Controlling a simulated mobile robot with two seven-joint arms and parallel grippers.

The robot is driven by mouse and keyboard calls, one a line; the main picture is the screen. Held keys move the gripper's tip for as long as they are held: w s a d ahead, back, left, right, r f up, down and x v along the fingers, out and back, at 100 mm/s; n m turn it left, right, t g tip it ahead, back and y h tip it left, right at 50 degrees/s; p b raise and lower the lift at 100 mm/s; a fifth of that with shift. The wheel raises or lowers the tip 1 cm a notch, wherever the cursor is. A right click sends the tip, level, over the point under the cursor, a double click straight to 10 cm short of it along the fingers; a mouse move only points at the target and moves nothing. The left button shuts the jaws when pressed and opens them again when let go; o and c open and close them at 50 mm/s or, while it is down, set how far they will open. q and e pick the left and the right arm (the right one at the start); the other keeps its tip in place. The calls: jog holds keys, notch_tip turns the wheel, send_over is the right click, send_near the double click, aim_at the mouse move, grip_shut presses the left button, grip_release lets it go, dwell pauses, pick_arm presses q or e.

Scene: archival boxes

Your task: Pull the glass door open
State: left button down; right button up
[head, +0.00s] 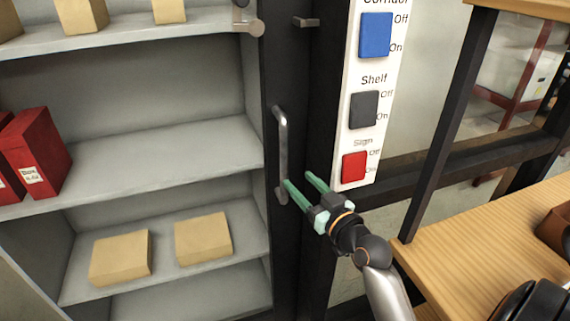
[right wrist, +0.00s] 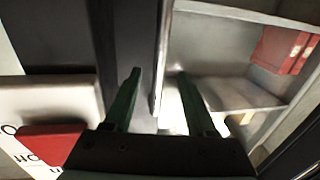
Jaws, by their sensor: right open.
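The glass door (head: 272,70) has a dark frame along the right side of the shelf cabinet, and it looks closed. A grey vertical bar handle (head: 282,140) is fixed on that frame. My right gripper (head: 298,178) has green fingers, spread open, at the lower end of the handle. In the head view its left finger overlaps the handle's lower end. In the right wrist view the open fingers (right wrist: 158,72) point at the door edge, and a pale upright strip, probably the handle, shows between them. No grip on it shows. My left gripper is not in view.
A white switch panel with a blue switch (head: 376,35), a dark switch (head: 364,109) and a red switch (head: 354,166) stands right of the door. Red binders (head: 38,150) and tan boxes (head: 203,238) sit on the shelves. A wooden table (head: 480,235) is at right.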

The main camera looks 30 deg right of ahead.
aim_at(287, 168)
jog(key=w, duration=0.8)
jog(key=shift+d+p, duration=0.15)
jog(key=shift+p, duration=0.15)
jog(key=shift+c, duration=0.4)
grip_shut()
dwell(0.6)
